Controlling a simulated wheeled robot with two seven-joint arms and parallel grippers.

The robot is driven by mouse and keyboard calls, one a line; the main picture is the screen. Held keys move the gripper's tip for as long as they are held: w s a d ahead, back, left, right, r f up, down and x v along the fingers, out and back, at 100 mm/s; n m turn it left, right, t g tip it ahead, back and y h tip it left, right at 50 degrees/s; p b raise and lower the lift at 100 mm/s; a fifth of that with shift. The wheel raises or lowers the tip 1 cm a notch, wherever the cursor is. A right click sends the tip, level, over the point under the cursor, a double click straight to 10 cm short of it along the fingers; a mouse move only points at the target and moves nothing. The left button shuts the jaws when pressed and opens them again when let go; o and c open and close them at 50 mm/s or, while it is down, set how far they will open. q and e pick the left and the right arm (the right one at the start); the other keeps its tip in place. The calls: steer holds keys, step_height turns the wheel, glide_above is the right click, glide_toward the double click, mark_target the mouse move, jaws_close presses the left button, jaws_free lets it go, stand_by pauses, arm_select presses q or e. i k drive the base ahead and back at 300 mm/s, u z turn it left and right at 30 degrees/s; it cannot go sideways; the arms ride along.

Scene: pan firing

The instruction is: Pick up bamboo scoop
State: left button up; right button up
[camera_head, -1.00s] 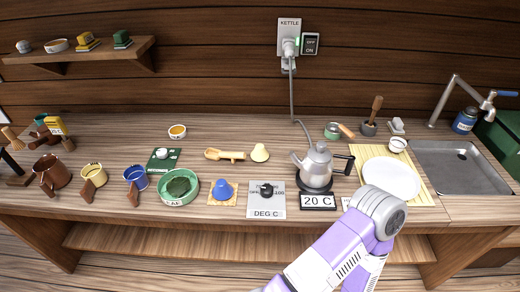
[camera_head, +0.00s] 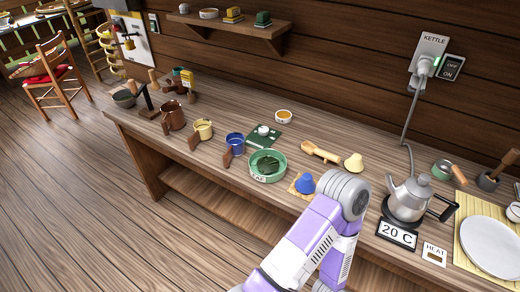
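The bamboo scoop (camera_head: 321,153) is a light yellow-brown wooden scoop lying on the wooden counter. Nothing is touching the scoop. One purple and white arm of mine rises from the bottom of the view, with its grey joint in front of the counter. Neither of my grippers shows in the view.
Mugs (camera_head: 235,142) line the counter at left. A wall shelf (camera_head: 237,26) hangs above.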

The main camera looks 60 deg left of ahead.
mark_target(308, 147)
steer(key=u, duration=2.05)
